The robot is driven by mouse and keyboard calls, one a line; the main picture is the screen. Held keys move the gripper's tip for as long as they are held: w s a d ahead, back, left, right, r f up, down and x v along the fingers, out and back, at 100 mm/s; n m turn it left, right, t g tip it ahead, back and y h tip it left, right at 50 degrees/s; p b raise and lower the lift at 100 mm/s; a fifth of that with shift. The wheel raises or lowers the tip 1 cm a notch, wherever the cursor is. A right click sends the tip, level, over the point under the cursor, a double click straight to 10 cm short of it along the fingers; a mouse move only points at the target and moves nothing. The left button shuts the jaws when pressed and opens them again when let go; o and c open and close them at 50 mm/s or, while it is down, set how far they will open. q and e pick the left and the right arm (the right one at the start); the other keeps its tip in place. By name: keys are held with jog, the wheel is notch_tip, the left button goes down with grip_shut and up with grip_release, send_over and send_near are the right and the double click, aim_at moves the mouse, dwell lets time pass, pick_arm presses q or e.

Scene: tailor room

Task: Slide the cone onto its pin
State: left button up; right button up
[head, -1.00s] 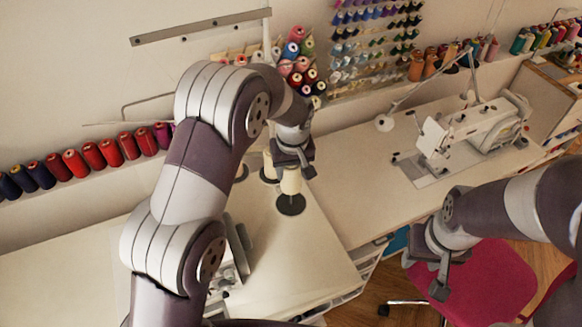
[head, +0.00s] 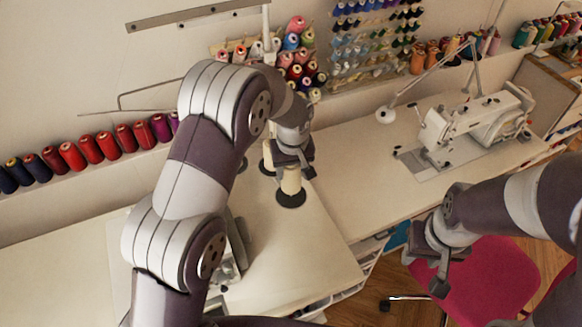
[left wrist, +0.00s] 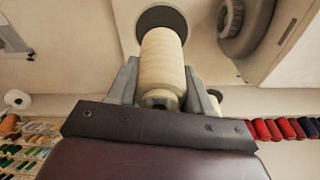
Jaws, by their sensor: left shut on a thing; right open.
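A cream thread cone (head: 291,181) is in my left gripper (head: 291,168), which is shut on it. The cone stands over a black round base (head: 292,199) on the white table. In the left wrist view the cone (left wrist: 162,62) sits between the two fingers, with its far end against or just above the black disc (left wrist: 161,17). The pin is hidden, and I cannot tell whether the cone is seated. My right gripper (head: 438,278) is open and empty above the pink chair.
Another cone on a dark base (head: 266,165) stands just behind, partly hidden by my arm. A white sewing machine (head: 475,125) is on the table to the right. Thread racks line the wall. The table (head: 300,250) in front of the base is clear.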

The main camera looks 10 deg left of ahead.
pick_arm(q)
jog(key=shift+f+b, duration=1)
jog(key=shift+f, duration=0.6)
jog(key=shift+s+f, duration=0.1)
jog(key=shift+s, duration=0.05)
